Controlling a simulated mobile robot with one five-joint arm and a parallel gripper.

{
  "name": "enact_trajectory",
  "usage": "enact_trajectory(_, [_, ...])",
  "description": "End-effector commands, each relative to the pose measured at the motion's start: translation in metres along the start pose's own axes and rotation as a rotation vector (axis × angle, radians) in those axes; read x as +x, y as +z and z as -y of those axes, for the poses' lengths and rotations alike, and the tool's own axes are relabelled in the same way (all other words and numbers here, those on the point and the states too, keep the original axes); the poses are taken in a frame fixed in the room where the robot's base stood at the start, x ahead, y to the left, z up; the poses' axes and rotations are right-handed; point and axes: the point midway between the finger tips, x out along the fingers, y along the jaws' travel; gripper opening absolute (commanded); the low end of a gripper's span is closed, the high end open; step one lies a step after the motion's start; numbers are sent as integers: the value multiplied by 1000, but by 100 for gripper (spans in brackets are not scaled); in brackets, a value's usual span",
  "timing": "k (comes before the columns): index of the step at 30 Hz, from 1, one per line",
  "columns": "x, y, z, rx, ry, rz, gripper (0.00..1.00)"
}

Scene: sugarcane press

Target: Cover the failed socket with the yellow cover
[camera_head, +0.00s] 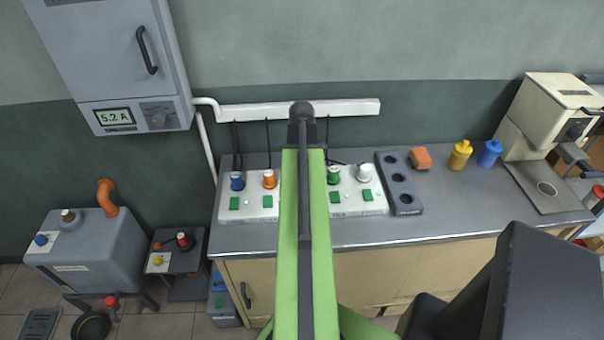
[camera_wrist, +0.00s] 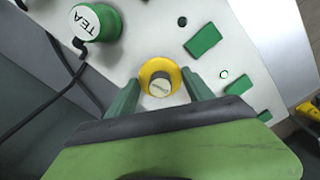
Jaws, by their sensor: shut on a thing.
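The yellow cover (camera_wrist: 146,72) is round, with a grey labelled knob in its middle. In the wrist view it sits between the fingertips of my gripper (camera_wrist: 160,80), which is shut on it. It is right over the white socket panel (camera_wrist: 140,40), beside the green TEA plug (camera_wrist: 97,24). I cannot tell whether it touches the panel, and any socket beneath it is hidden. In the head view my arm hides the cover and the middle of the panel (camera_head: 375,207), between the orange plug (camera_head: 269,179) and the green plug.
Green switches (camera_wrist: 203,40) and small lights lie along the panel. A blue plug (camera_head: 237,181) and a white plug (camera_head: 364,173) stand at its ends.

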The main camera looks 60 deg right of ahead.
Motion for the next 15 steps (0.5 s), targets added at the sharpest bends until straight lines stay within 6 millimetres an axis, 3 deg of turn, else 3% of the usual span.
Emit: enact_trajectory(15, [8, 0, 0, 1, 0, 0, 21])
